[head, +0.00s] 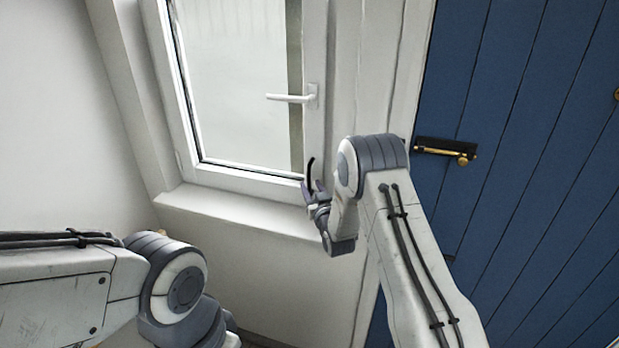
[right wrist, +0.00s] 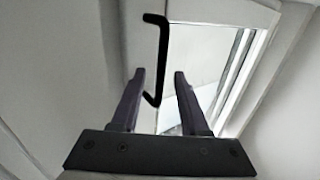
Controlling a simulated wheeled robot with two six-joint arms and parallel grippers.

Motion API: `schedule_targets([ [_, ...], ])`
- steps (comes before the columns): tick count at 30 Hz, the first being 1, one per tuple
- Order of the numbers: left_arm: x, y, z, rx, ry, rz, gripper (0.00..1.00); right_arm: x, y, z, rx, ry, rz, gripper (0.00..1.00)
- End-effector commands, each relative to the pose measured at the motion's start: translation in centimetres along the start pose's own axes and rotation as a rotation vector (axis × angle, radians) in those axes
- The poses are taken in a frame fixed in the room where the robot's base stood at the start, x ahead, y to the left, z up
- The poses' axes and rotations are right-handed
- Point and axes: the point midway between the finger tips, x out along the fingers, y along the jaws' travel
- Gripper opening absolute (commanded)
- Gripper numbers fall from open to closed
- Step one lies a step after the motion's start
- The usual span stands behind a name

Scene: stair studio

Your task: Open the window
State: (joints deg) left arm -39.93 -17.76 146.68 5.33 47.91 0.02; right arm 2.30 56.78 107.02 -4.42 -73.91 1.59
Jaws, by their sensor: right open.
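The window (head: 235,75) has a white frame and appears shut in the head view. Its white handle (head: 290,98) is on the right side of the frame, with its lever lying level and pointing left. My right gripper (head: 314,188) is below the handle, near the lower right corner of the window, and apart from the handle. In the right wrist view its two dark fingers (right wrist: 158,100) are spread. A thin black bent bar (right wrist: 155,60) shows between and beyond them; I cannot tell what it belongs to. My left gripper is outside the head view.
A white sill (head: 230,208) runs under the window, just left of my right gripper. A blue plank door (head: 510,150) with a brass handle (head: 462,158) stands to the right. A plain white wall (head: 60,120) is on the left.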

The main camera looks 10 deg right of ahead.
Motion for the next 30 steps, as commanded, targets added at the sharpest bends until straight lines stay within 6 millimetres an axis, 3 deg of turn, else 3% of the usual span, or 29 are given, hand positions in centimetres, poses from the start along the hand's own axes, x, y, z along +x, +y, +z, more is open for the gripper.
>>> schedule_targets([
  [6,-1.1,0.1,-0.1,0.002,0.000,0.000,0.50,2.3,-0.1,-0.1,0.000,0.000,-0.001,0.45],
  [18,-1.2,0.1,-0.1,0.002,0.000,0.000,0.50,2.9,-0.1,0.1,0.000,-0.002,-0.001,0.45],
  [19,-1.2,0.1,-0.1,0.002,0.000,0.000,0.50,2.9,-0.1,0.1,0.000,-0.001,-0.001,0.37],
  [22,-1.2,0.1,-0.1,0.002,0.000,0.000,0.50,2.9,-0.1,0.0,0.000,-0.001,-0.001,0.00],
  [30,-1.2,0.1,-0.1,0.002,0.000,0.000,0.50,2.9,0.0,0.0,0.000,-0.001,-0.001,0.00],
])
